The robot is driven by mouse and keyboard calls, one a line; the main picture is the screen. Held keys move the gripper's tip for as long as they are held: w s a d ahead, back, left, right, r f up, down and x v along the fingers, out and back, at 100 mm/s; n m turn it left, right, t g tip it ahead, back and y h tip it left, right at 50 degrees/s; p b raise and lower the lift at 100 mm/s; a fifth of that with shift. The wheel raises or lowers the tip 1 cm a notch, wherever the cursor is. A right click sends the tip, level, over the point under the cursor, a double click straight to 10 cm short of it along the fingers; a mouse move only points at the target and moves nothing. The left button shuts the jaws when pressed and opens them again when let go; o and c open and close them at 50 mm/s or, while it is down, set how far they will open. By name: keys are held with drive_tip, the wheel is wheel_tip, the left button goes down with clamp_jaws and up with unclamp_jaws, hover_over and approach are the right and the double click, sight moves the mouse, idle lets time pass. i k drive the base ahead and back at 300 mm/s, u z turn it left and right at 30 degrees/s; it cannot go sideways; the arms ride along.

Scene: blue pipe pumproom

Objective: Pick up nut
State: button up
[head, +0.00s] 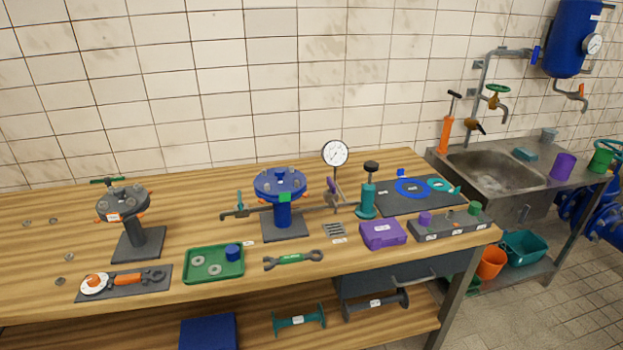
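Several small grey pieces lie loose on the left end of the wooden bench, and they look like nuts. One nut (60,281) is near the front, left of the dark tool mat. Another nut (70,257) lies a little behind it. Two more, a nut (53,221) and a nut (27,223), lie farther back. They are too small to tell their exact shape. My gripper does not show in the head view.
The wooden bench (185,215) holds a grey flanged stand (140,243), a blue flanged stand (283,215), a green tray (190,277) with grey rings and a blue cup, and a purple box (383,235). A sink (495,170) stands right. The bench's far left is mostly clear.

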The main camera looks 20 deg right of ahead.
sight(60, 282)
drive_tip(key=u, duration=0.75)
drive_tip(key=k, duration=0.45)
drive_tip(key=u, duration=0.45)
drive_tip(key=i, duration=0.5)
drive_tip(key=u, duration=0.05)
